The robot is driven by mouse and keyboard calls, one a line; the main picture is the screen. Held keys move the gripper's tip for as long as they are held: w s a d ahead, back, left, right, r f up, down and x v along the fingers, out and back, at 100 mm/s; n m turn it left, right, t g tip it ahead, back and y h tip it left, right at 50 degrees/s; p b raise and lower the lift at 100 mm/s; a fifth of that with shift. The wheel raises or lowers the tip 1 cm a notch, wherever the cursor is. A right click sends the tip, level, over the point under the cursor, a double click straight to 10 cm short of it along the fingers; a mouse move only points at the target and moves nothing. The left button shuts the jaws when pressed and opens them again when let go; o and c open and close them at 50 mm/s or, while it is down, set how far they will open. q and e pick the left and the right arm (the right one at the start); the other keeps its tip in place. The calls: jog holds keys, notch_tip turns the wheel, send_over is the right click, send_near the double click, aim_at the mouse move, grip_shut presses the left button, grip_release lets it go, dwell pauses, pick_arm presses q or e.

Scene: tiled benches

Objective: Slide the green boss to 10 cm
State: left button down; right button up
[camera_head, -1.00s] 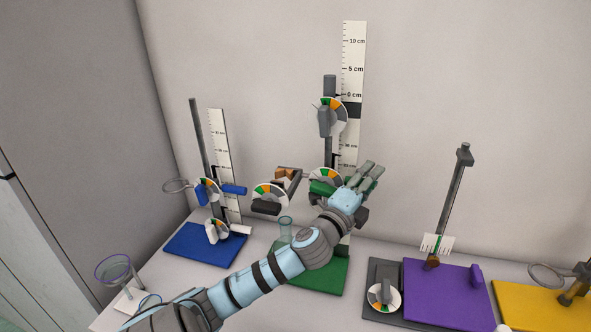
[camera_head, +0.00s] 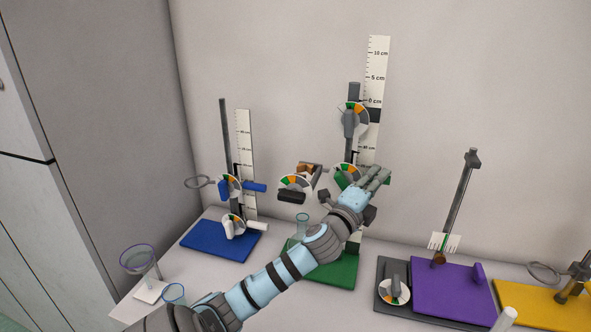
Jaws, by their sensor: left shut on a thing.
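The green boss (camera_head: 341,182) sits low on the grey rod of the stand with the green base (camera_head: 340,270). It carries a dial with green, orange and grey sectors. A white scale (camera_head: 377,70) marked in cm stands behind the rod. The boss is well below the 0 cm mark. My left gripper (camera_head: 376,179) reaches in from the lower left and is shut on the green boss at its right side. The fingers and wrist hide part of the boss and the lower scale. My right gripper is not in view.
A grey clamp with a dial (camera_head: 350,121) sits higher on the same rod. A second clamp (camera_head: 296,190) is at the left. A blue stand (camera_head: 221,240) is further left; purple (camera_head: 455,290) and yellow (camera_head: 540,303) bases lie right. Glassware (camera_head: 138,256) stands front left.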

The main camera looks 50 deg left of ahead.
pick_arm(q)
jog(key=shift+f, duration=0.15)
notch_tip(320, 180, down, 3)
jog(key=shift+f+b, duration=0.1)
jog(key=shift+b, duration=1.05)
jog(key=shift+f+b, duration=1.2)
jog(key=shift+f, duration=0.3)
jog(key=shift+f+b, duration=1.25)
jog(key=shift+f, duration=0.25)
